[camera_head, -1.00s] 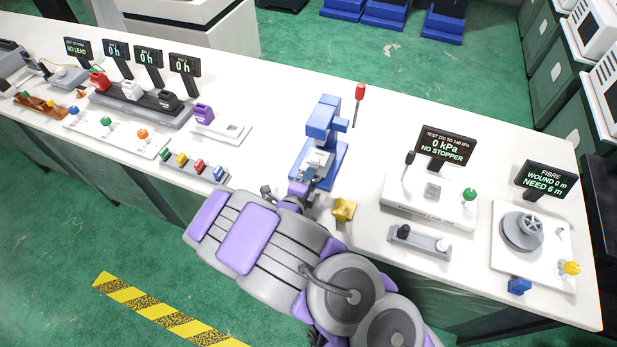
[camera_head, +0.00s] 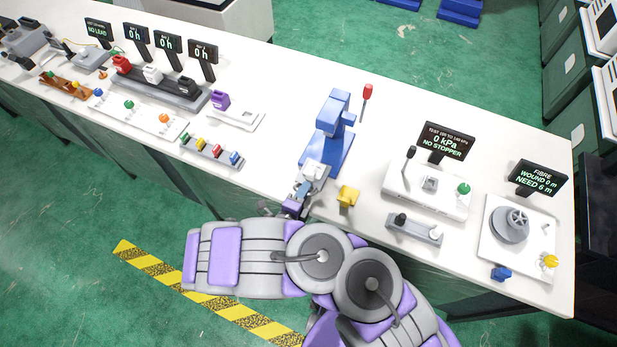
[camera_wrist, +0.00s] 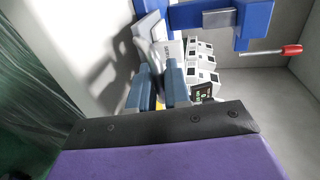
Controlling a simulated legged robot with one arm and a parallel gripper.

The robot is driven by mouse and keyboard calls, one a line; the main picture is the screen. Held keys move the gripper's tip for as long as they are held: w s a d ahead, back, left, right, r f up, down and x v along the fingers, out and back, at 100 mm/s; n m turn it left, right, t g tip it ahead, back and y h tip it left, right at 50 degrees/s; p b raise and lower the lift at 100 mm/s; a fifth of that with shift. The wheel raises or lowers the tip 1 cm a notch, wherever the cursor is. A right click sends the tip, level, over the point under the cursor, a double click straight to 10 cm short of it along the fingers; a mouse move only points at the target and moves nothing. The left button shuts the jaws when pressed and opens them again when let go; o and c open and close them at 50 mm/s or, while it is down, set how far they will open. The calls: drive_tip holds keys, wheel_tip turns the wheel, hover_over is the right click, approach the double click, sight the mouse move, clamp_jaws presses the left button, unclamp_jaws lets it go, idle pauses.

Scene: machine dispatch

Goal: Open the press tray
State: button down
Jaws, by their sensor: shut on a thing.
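The blue press (camera_head: 334,125) stands on the white bench, with a red-knobbed lever (camera_head: 367,92) at its right. In the wrist view its blue frame (camera_wrist: 257,25) and red knob (camera_wrist: 292,50) are at the upper right. The pale press tray (camera_head: 316,170) sticks out of the press front toward me. It also shows in the wrist view (camera_wrist: 150,28), just beyond the fingers. My gripper (camera_head: 302,190) is at the tray's front end, near the bench edge, its blue-grey fingers (camera_wrist: 158,85) shut on the tray's handle. The handle is mostly hidden between them.
A yellow block (camera_head: 348,196) stands close to the right of the tray. Farther right are the pressure test station (camera_head: 430,190) and the fibre winder (camera_head: 512,228). A rack of coloured pieces (camera_head: 212,152) lies to the left. The bench between the rack and press is clear.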

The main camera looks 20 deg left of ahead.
drive_tip(key=shift+s+a+f, duration=0.1)
drive_tip(key=shift+s, duration=0.1)
drive_tip(key=c, duration=1.4)
unclamp_jaws()
drive_tip(key=shift+o, duration=0.5)
drive_tip(key=shift+w+a, duration=0.1)
drive_tip(key=shift+a, duration=0.1)
drive_tip(key=shift+s+d+r+p, duration=0.15)
drive_tip(key=shift+s+r+p, duration=0.05)
drive_tip(key=shift+s+p, duration=0.3)
drive_tip(key=p+v, duration=1.2)
drive_tip(key=v, duration=0.4)
drive_tip(key=shift+s+a+f, duration=0.2)
drive_tip(key=shift+a, duration=0.15)
drive_tip(key=shift+w, duration=0.15)
